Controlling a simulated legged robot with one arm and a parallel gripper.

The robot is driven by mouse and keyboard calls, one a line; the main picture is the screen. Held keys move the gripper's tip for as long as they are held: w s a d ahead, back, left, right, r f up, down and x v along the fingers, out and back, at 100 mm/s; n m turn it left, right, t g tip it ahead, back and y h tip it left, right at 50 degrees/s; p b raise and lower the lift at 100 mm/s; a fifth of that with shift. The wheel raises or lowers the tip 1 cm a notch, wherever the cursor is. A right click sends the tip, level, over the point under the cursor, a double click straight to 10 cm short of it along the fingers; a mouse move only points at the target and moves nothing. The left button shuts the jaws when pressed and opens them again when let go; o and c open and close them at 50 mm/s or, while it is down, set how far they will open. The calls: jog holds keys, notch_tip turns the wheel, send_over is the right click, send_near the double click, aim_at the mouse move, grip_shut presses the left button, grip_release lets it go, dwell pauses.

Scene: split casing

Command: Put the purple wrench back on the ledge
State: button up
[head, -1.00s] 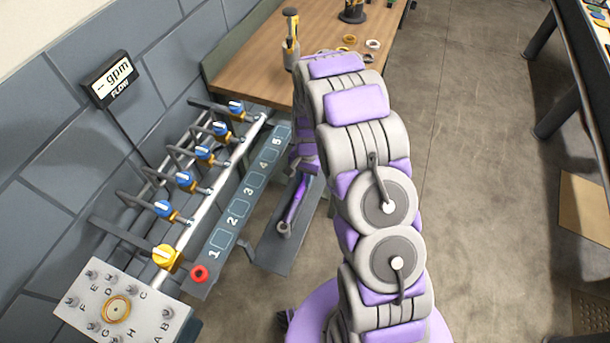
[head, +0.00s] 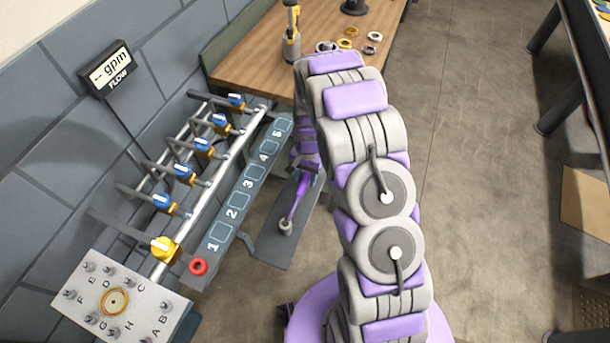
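The purple wrench (head: 299,198) is at the dark grey ledge (head: 272,250), left of my arm. Its grey ring end (head: 286,227) points toward the front, over the ledge surface. Its far end runs up to my gripper (head: 314,180), which hangs low over the ledge's far part. The gripper is mostly hidden behind my arm links, so its fingers and any hold on the wrench do not show clearly. I cannot tell whether the wrench rests flat on the ledge or is slightly raised.
A numbered panel (head: 238,205) and pipes with blue-handled valves run left of the ledge. A wooden table (head: 250,70) with rings and a tool is behind. Floor on the right is open.

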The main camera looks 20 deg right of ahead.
notch_tip(320, 180, up, 17)
jog(key=w+d+p, duration=0.1)
jog(key=w+p, duration=0.1)
jog(key=p, duration=0.1)
jog(key=shift+w+d, duration=0.15)
jog(key=shift+d, duration=0.15)
jog(key=shift+o, duration=0.3)
dwell(2.2)
